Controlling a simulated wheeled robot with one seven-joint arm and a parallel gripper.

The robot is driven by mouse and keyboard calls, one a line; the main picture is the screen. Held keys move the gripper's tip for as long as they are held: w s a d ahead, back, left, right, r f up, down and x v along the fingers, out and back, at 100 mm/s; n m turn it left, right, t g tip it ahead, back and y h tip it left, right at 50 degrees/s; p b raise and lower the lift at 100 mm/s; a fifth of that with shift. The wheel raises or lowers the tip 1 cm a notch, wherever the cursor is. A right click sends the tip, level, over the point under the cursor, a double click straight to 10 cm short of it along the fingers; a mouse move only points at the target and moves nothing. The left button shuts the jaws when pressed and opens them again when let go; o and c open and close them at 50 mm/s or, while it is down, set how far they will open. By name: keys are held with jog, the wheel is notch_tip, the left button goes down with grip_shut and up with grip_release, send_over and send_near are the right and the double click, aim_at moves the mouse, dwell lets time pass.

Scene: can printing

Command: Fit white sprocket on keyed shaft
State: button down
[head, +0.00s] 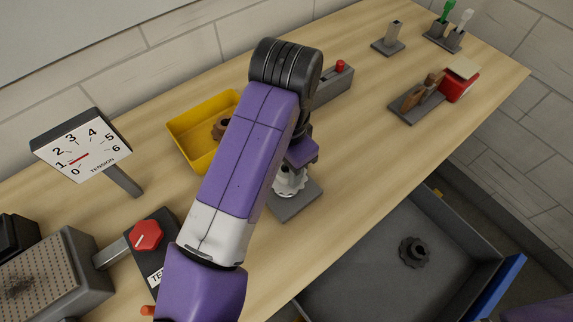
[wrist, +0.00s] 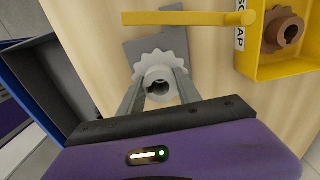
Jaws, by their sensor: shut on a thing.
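The white sprocket (wrist: 154,67) is between the two fingers of my gripper (wrist: 159,82) in the wrist view. The fingers are shut on its hub, and a dark bore shows in the hub. In the head view the sprocket (head: 289,183) shows below my purple wrist, over a grey base plate (head: 297,204) on the bench. The plate (wrist: 122,50) also shows behind the sprocket in the wrist view. I cannot make out the keyed shaft, nor whether the sprocket is around it or above it.
A yellow scrap bin (head: 190,155) holds a brown sprocket (wrist: 283,28). A yellow bar (wrist: 190,18) crosses beyond the white sprocket. An open grey drawer (head: 365,270) at the bench front holds a dark sprocket (head: 413,251). A tension gauge (head: 82,147) and red knob (head: 146,235) stand left.

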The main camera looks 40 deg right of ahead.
aim_at(287, 177)
jog(key=shift+f+b, duration=1.45)
jog(key=shift+f, duration=0.4)
jog(key=c, duration=0.8)
grip_release()
jog(key=shift+o, duration=0.2)
jog(key=shift+r, duration=0.1)
jog(key=shift+r, duration=3.85)
